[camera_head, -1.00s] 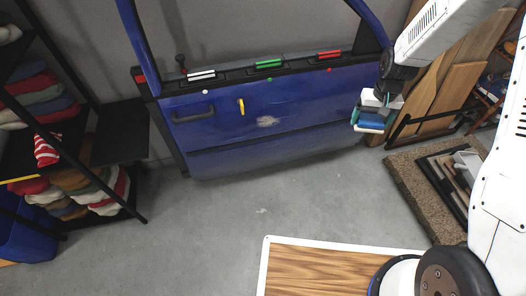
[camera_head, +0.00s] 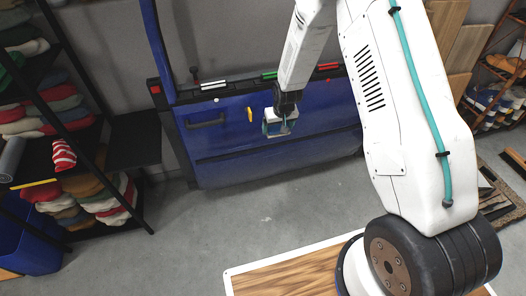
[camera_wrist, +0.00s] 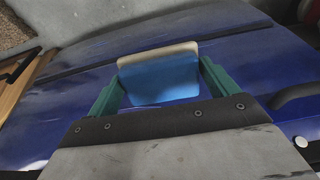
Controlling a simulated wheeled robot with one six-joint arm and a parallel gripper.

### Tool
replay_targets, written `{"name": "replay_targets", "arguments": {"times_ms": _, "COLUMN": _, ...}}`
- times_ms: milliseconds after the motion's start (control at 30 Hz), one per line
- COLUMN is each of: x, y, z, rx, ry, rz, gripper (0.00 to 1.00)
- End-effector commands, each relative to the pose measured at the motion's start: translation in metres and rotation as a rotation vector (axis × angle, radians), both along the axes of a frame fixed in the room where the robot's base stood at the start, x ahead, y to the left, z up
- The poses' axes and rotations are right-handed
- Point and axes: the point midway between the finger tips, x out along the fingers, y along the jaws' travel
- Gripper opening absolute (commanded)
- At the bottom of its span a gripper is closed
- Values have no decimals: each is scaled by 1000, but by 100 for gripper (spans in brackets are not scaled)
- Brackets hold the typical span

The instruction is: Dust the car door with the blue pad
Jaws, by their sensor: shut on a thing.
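The blue car door (camera_head: 225,138) stands upright against the grey wall in the head view, with greyish dust over its lower part. The door panel (camera_wrist: 235,60) fills much of that view behind the pad. I cannot tell whether the pad touches the door. The pale patch seen on the door earlier is hidden behind my gripper.
A dark shelf with folded cloths (camera_head: 95,190) stands at the left, with a blue bin (camera_head: 35,240) below. Wooden boards (camera_head: 450,30) lean at the right. The floor before the door is clear.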

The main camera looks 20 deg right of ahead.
Motion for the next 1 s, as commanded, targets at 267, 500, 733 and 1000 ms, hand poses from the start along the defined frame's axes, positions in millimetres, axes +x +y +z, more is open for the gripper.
{"name": "replay_targets", "arguments": {"times_ms": 267, "x": 57, "y": 9, "z": -80, "rx": 6, "ry": -450, "rz": -1, "gripper": 68}}
{"name": "replay_targets", "arguments": {"times_ms": 500, "x": 70, "y": 16, "z": -123, "rx": 11, "ry": -850, "rz": 0, "gripper": 68}}
{"name": "replay_targets", "arguments": {"times_ms": 733, "x": 49, "y": 21, "z": -148, "rx": 17, "ry": -1167, "rz": 2, "gripper": 68}}
{"name": "replay_targets", "arguments": {"times_ms": 1000, "x": 24, "y": 23, "z": -153, "rx": 21, "ry": -1302, "rz": 4, "gripper": 68}}
